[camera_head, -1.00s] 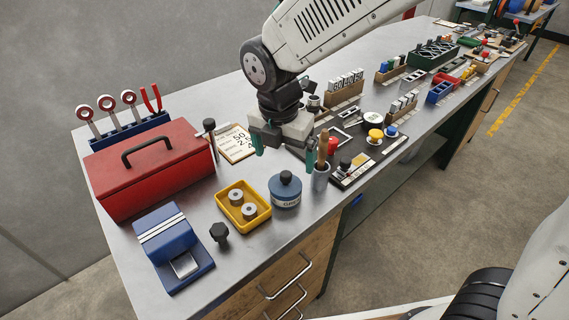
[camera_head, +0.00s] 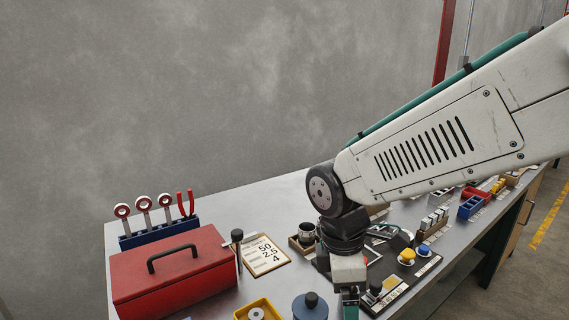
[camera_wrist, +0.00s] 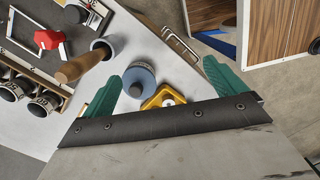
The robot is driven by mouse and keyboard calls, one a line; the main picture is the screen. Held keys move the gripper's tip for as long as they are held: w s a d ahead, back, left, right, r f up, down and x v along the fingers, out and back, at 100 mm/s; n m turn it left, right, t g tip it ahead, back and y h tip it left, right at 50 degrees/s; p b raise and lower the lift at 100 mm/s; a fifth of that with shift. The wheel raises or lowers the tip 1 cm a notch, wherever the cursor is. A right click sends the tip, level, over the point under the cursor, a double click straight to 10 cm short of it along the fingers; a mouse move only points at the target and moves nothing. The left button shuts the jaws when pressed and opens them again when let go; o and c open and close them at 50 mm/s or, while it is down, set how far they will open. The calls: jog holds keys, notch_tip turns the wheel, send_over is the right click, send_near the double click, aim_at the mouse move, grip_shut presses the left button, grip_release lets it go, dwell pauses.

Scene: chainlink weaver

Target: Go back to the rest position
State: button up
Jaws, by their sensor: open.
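My gripper (camera_wrist: 170,84) is open, with its two green fingers wide apart and nothing between them in the wrist view. In the head view my gripper (camera_head: 349,296) hangs above the bench (camera_head: 290,196), near the bottom edge, and its fingertips are partly cut off. In the wrist view a blue round pot (camera_wrist: 139,81) and a yellow tray (camera_wrist: 160,97) lie below, between the fingers. A wooden-handled tool (camera_wrist: 80,68) stands in a grey cup beside the left finger.
A red toolbox (camera_head: 175,272), a tool rack (camera_head: 146,236) and a number card (camera_head: 264,255) stand on the left. The blue pot (camera_head: 311,307) and yellow tray (camera_head: 257,310) are at the bottom edge. Several small racks and trays (camera_head: 470,207) line the right.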

jog(key=s+d+r+m+t, duration=0.1)
jog(key=s+d+r+m, duration=0.2)
jog(key=s+d+m, duration=0.3)
jog(key=s+d+r+m+y, duration=0.1)
jog(key=s+d+r+m, duration=0.3)
jog(key=s+d+m, duration=0.3)
jog(key=d+m, duration=0.3)
jog(key=m, duration=0.1)
jog(key=shift+r+t, duration=0.25)
jog(key=shift+t, duration=0.15)
